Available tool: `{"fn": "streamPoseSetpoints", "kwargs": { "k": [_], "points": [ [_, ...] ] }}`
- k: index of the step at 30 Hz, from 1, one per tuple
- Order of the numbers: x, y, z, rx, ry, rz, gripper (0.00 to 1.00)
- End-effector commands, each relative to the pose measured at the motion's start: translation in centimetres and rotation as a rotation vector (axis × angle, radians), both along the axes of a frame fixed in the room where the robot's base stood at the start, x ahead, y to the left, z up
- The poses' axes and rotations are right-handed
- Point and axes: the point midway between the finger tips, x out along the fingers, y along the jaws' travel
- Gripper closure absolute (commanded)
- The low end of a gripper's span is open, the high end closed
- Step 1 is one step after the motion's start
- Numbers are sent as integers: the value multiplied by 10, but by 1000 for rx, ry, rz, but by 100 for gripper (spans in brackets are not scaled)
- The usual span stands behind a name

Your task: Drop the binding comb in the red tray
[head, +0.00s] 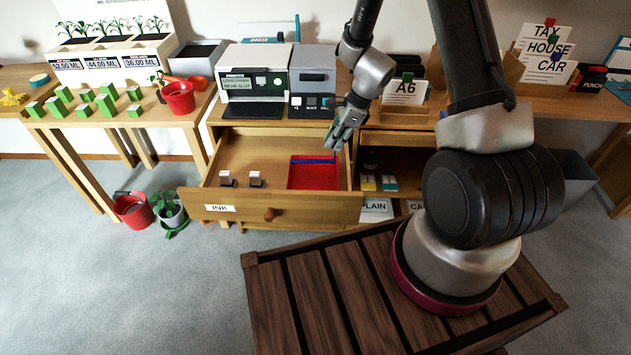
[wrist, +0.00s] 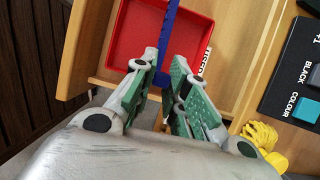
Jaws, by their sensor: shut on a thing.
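The binding comb is a thin blue strip (wrist: 168,35); it also shows in the head view (head: 313,161). My gripper (wrist: 160,75) is shut on one end of it, and the rest sticks out past the fingertips. The red tray (wrist: 125,50) lies in the right part of the open drawer, and it also shows in the head view (head: 313,180). In the head view my gripper (head: 337,145) is over the tray's back right corner. The comb crosses over the tray's back part; its exact height above the floor of the tray is unclear.
The open wooden drawer (head: 235,199) labelled INK holds two small cartridges (head: 241,180) left of the tray. A printer (head: 253,85) and a control box with buttons (head: 312,92) stand on the desk behind. A yellow object (wrist: 262,138) lies right of the gripper in the wrist view.

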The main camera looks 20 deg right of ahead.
Motion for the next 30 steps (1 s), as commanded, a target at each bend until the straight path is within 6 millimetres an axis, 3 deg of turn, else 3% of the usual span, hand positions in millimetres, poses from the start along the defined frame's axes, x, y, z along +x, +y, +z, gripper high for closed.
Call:
{"fn": "streamPoseSetpoints", "kwargs": {
  "k": [6,18,30],
  "points": [
    [-1,-1,-41,1,6,-42,100],
    [-1,-1,-93,2,5,-38,100],
    [0,-1,-100,1,1,-35,100]
  ]
}}
